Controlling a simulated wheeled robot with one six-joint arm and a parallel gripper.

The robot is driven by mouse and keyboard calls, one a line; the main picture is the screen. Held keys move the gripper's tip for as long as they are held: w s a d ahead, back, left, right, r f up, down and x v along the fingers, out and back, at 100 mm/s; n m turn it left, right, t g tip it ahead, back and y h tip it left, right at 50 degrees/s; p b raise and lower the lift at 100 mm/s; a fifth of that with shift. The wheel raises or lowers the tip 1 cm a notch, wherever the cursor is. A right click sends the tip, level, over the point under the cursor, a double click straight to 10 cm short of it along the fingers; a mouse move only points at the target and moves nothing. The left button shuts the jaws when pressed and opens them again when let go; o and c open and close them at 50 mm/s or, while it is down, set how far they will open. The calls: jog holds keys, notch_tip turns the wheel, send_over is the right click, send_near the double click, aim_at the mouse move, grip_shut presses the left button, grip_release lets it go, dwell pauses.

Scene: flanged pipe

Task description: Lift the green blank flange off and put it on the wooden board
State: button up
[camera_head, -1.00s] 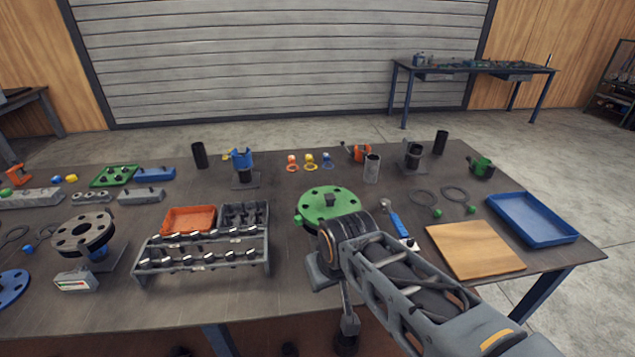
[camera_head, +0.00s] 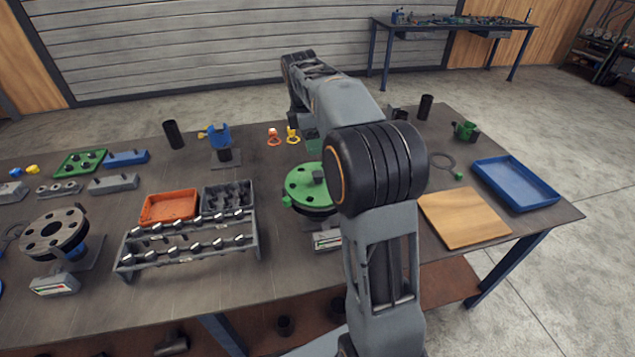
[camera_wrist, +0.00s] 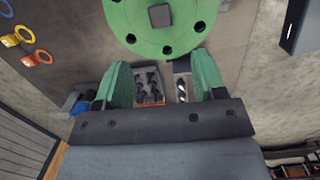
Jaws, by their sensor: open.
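The green blank flange (camera_head: 302,190) is a round disc with bolt holes and a dark square knob on top. It sits on its stand left of my arm in the head view, its right edge partly hidden by my arm. In the wrist view the flange (camera_wrist: 170,42) fills the top middle. My gripper (camera_wrist: 163,80) shows there with two green fingers apart and nothing between them. The knob lies beyond the fingertips, towards the top edge. The bare wooden board (camera_head: 463,217) lies flat at the table's right front.
A blue tray (camera_head: 515,183) lies right of the board. A bolt rack (camera_head: 187,243) and orange bin (camera_head: 168,206) stand left of the flange. Orange and yellow rings (camera_head: 283,137) lie behind it. My arm hides part of the table between flange and board.

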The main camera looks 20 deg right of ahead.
aim_at(317, 173)
jog(key=f, duration=0.4)
jog(key=d+f, duration=0.1)
jog(key=f, duration=0.7)
jog(key=shift+s+d+f, duration=0.2)
jog(key=shift+d+f, duration=0.05)
jog(key=shift+d, duration=0.05)
grip_shut()
jog(key=shift+r, duration=0.1)
